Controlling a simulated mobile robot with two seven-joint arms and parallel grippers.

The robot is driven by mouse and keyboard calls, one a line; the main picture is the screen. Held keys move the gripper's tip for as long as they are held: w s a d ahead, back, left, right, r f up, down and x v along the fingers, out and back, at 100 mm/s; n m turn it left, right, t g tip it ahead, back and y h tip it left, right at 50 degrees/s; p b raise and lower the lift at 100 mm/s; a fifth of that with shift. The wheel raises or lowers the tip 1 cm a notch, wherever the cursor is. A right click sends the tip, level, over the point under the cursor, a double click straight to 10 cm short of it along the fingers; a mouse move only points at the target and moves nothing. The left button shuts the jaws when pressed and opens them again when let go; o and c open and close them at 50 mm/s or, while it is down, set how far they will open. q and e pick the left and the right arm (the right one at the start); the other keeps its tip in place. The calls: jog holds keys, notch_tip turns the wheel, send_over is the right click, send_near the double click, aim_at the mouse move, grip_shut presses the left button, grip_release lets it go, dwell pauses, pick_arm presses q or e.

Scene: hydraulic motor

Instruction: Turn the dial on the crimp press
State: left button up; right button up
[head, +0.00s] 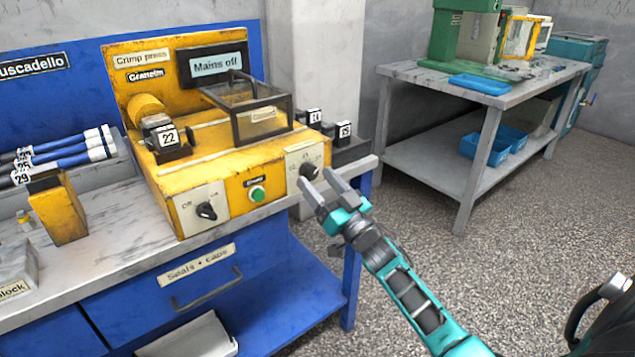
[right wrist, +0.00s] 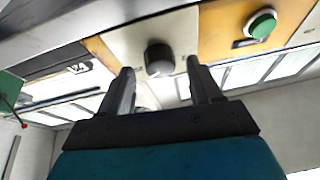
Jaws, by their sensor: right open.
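The yellow crimp press (head: 215,165) stands on the blue bench, with a "Mains off" display (head: 215,64) at its back. Its front has a black dial (head: 309,171) on a pale plate at the right, a green button (head: 257,194) in the middle and a black Off/On switch (head: 206,210) at the left. My right gripper (head: 325,185) is open just in front of the right dial. In the right wrist view the dial (right wrist: 158,60) lies beyond and between the two fingertips; contact cannot be told. The green button (right wrist: 261,24) is beside it. My left gripper is not in view.
A wire-framed guard (head: 252,112) sits on the press. Numbered black dies (head: 345,138) stand at its right. Labelled hoses (head: 75,155) and a yellow block (head: 58,210) are at the left. A grey table (head: 430,75) stands behind, with open floor before it.

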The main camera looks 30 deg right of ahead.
jog(key=shift+w+a+r, duration=0.1)
jog(key=shift+w+r, duration=0.1)
jog(key=shift+w, duration=0.25)
jog(key=c, duration=1)
